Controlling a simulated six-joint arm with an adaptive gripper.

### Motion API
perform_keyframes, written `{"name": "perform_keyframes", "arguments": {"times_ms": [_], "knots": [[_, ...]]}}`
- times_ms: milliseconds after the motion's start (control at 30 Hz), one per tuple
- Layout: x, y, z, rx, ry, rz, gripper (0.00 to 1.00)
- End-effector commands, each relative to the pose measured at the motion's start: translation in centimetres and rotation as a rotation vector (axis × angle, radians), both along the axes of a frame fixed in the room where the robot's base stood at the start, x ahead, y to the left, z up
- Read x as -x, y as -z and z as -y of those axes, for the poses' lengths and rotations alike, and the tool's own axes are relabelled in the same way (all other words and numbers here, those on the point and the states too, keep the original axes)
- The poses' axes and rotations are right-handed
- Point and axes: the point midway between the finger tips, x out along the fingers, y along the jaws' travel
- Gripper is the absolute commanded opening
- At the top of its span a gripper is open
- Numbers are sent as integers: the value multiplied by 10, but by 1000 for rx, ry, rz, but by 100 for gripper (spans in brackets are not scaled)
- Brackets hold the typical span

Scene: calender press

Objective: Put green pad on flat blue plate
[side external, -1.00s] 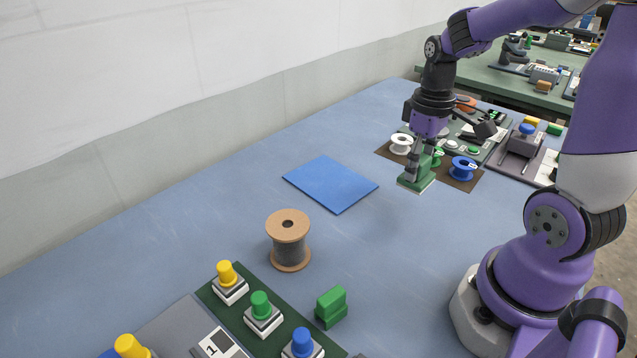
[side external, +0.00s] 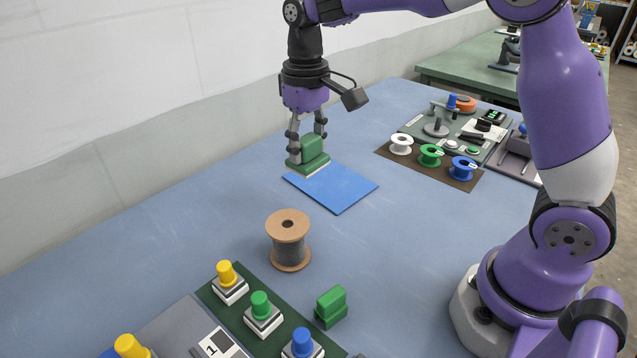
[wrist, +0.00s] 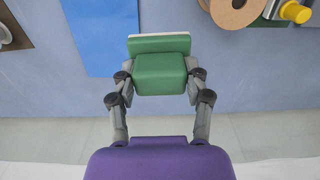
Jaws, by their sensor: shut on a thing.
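The green pad (side external: 314,150) has a block-shaped green grip on a wider green base with a pale underside. My gripper (side external: 308,137) is shut on its grip and holds it over the far left edge of the flat blue plate (side external: 340,192). I cannot tell the exact gap below the pad. In the wrist view the pad (wrist: 160,70) sits between the two fingers of my gripper (wrist: 160,78). There the blue plate (wrist: 104,35) shows to the left of the pad, not under it.
A wire spool (side external: 288,240) stands in front of the plate. Several small spools sit on a brown mat (side external: 462,183) at the right. A button panel (side external: 262,312) and another green block (side external: 331,306) are at the front. The wall (side external: 130,100) runs close behind the table.

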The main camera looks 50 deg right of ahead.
Motion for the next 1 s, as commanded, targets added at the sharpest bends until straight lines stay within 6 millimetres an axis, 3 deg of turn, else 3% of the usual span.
{"name": "perform_keyframes", "arguments": {"times_ms": [333,500,667,867,1000], "knots": [[-26,48,74,-1,6,-3,14],[-35,65,100,0,2,0,14],[-37,75,107,-1,0,-1,14],[-36,105,106,-1,0,-3,14],[-37,109,106,0,0,2,14]]}}
